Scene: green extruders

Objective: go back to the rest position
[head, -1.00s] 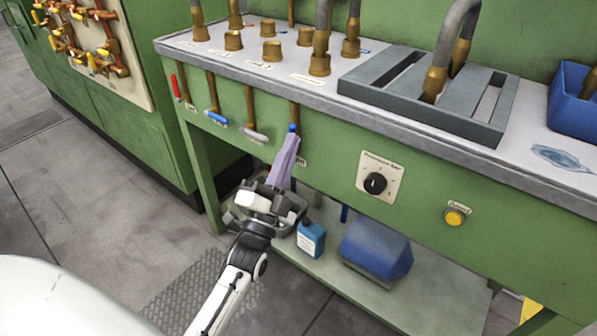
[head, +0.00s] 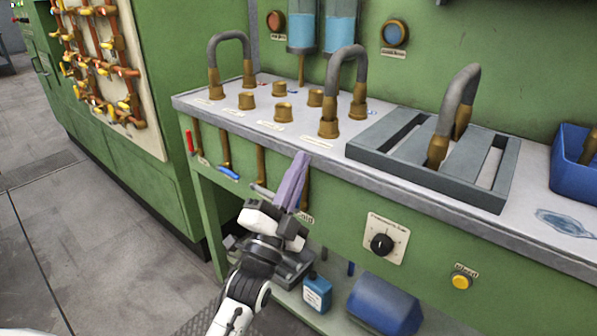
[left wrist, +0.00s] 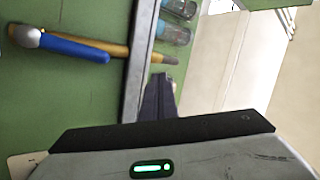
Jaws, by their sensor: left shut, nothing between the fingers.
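My left gripper (head: 300,162) has long purple fingers, shut together and empty, pointing up in front of the bench's front edge. In the left wrist view the closed fingers (left wrist: 158,98) show dark beyond the grey gripper body. On the bench front are a red handle (head: 190,142), a blue handle (head: 229,174) and a grey handle (head: 262,188). My gripper covers part of the fourth pipe (head: 305,192), so its handle cannot be made out. A blue-handled lever (left wrist: 75,47) shows in the left wrist view. My right gripper is not in view.
The green bench has a grey top (head: 220,104) with brass sockets, grey hoses, a slotted grey tray (head: 400,185) and a blue bin (head: 575,180). A dial (head: 381,244) and a yellow button (head: 461,282) are on its front. A blue bottle (head: 317,293) stands below. Floor is clear at left.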

